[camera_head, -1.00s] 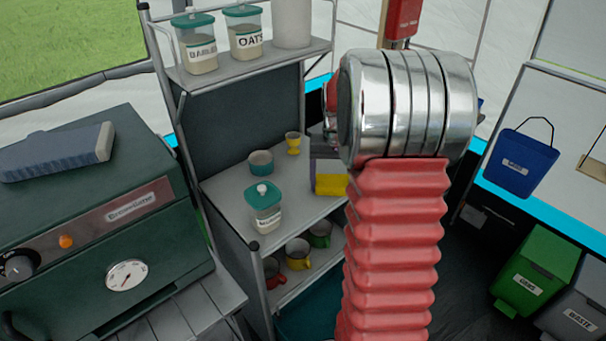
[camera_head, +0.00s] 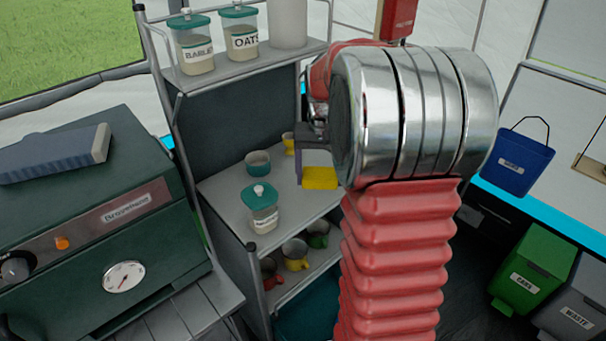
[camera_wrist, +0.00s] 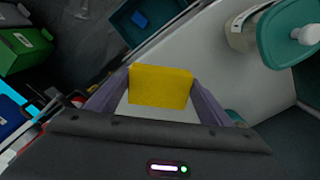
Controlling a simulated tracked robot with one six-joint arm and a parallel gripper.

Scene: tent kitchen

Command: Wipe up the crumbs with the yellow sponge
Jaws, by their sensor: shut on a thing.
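The yellow sponge (camera_head: 320,179) is between the fingers of my gripper (camera_head: 318,170), over the right part of the grey shelf counter (camera_head: 225,192). In the wrist view the sponge (camera_wrist: 160,86) sits between both purple fingers of my gripper (camera_wrist: 160,100), which are shut on its sides. The pale counter shows around and below it. I cannot tell whether the sponge touches the counter. No crumbs can be made out in either view; the sponge and my arm hide part of the surface.
A teal-lidded jar (camera_head: 264,210) stands on the counter left of the sponge. A teal bowl (camera_head: 257,163) and a yellow cup (camera_head: 288,143), partly hidden by my gripper, are behind. Mugs (camera_head: 295,254) stand on the shelf below. Labelled jars (camera_head: 240,42) are on the top shelf.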

